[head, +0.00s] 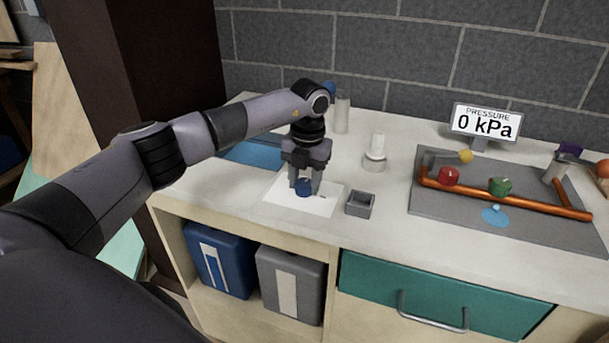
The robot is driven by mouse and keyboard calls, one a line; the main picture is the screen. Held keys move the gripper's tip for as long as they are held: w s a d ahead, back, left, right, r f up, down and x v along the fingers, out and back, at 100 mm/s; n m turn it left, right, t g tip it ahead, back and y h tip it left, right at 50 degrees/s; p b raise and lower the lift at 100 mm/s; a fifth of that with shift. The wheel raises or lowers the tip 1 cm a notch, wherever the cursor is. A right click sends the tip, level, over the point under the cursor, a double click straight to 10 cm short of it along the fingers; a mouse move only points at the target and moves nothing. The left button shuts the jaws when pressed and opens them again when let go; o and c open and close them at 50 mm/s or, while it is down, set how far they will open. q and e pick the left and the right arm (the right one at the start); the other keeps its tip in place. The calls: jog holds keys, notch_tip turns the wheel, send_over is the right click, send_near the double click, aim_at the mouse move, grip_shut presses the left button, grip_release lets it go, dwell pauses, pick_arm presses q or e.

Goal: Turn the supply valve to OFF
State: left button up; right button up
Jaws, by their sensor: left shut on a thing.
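A grey board (450,228) on the right of the counter carries an orange-brown copper pipe (520,205). A red knob (448,176), a green knob (500,187) and a small yellow ball-like part (466,156) sit along it. No label I can read tells which is the supply valve. A pressure display (484,122) behind the board reads 0 kPa. My left gripper (305,186) points down, shut on a small blue piece (303,190) at a white sheet (330,205), left of the board and apart from it. Whether the piece touches the sheet is unclear.
A small grey open box (360,204) stands right of the sheet. White cylindrical parts (375,152) stand behind it. A blue mat (252,151) lies left. A purple item (570,148) and an orange ball (603,169) are at far right. The counter's front right is clear.

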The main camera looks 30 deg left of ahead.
aim_at(306, 183)
pick_arm(q)
jog(key=shift+n+p, duration=0.3)
jog(key=shift+n, duration=0.8)
jog(key=o, duration=1)
jog(key=shift+o, duration=0.2)
jog(key=shift+w+d+r+b, duration=0.1)
jog(key=shift+r+b, duration=0.15)
jog(key=shift+r, duration=1.55)
jog(key=shift+w+d+r+b, duration=0.1)
jog(key=shift+r+b, duration=0.1)
jog(key=shift+r, duration=1.6)
jog(key=shift+s, duration=0.15)
